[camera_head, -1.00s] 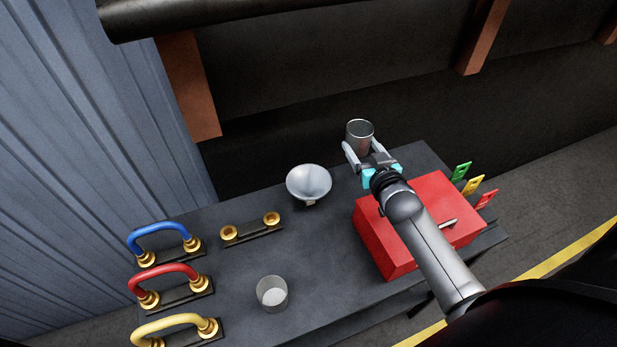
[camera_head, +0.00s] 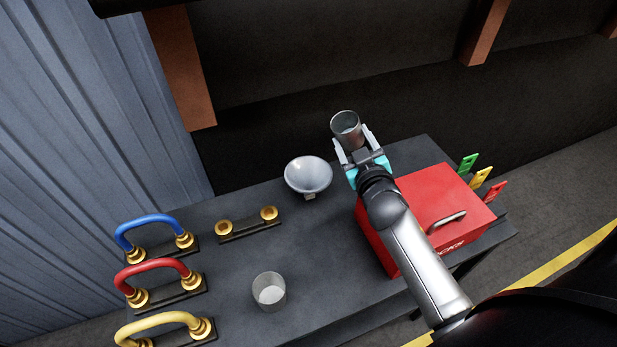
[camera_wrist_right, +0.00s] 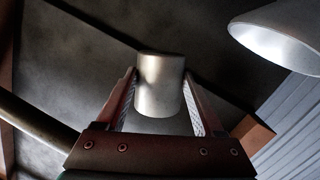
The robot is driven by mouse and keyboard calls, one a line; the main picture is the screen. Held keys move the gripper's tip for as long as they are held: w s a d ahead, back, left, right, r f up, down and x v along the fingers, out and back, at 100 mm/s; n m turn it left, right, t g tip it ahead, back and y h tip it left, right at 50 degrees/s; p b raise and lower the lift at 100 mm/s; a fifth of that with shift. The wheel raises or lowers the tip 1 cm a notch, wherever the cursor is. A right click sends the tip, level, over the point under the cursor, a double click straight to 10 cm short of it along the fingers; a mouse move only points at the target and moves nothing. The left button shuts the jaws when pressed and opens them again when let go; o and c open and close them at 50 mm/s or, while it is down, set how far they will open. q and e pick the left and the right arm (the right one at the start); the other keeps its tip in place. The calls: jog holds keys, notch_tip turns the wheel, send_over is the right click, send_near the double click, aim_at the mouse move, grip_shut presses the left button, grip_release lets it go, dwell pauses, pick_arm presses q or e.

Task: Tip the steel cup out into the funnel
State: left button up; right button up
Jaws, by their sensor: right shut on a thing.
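The steel cup (camera_head: 347,131) is held in my right gripper (camera_head: 353,143), raised at the back of the table. It tilts slightly to the left in the head view, its open mouth up. The right wrist view shows the cup (camera_wrist_right: 160,84) between both fingers (camera_wrist_right: 160,105). The funnel (camera_head: 309,175), a pale grey cone, stands on the table to the left of the cup and nearer to me, apart from it. Its rim also shows at the upper right of the wrist view (camera_wrist_right: 283,40). The cup's contents cannot be made out. My left gripper is not in view.
A red box (camera_head: 438,207) with a handle stands under my right arm, with green, yellow and red tags behind it. A clear beaker (camera_head: 269,292) with pale contents stands at the front. Blue, red and yellow hoses and a brass-fitted block (camera_head: 248,225) are on the left.

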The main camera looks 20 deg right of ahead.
jog(key=shift+a+r+n+b, duration=0.2)
jog(key=shift+a+n+b, duration=0.1)
jog(key=shift+a+n, duration=0.15)
jog(key=a+f+n+b, duration=0.1)
jog(key=b, duration=0.2)
jog(key=shift+w+a+n+t, duration=0.1)
jog(key=shift+a+n+t, duration=0.05)
jog(key=shift+n+t, duration=0.2)
jog(key=shift+r, duration=0.1)
jog(key=shift+a+f+n+h+b, duration=0.15)
jog(key=shift+f+n+h+b, duration=0.25)
jog(key=shift+n+b, duration=0.4)
jog(key=shift+r+n+t, duration=0.25)
jog(key=shift+r+n, duration=0.2)
jog(key=shift+n, duration=0.35)
jog(key=shift+a+f+n+t+b, duration=0.1)
jog(key=shift+f+n+t+b, duration=0.1)
jog(key=shift+f+n+b, duration=0.4)
jog(key=shift+f+n+t+b, duration=0.2)
jog(key=shift+n+b, duration=0.5)
jog(key=shift+n, duration=0.4)
dwell(1.1)
jog(key=shift+a+f+n+b, duration=0.4)
jog(key=shift+a+n+b, duration=0.3)
jog(key=shift+n+b, duration=0.2)
dwell(0.7)
jog(key=shift+a+r+n+t, duration=0.15)
jog(key=shift+n+t, duration=0.15)
jog(key=shift+n, duration=0.2)
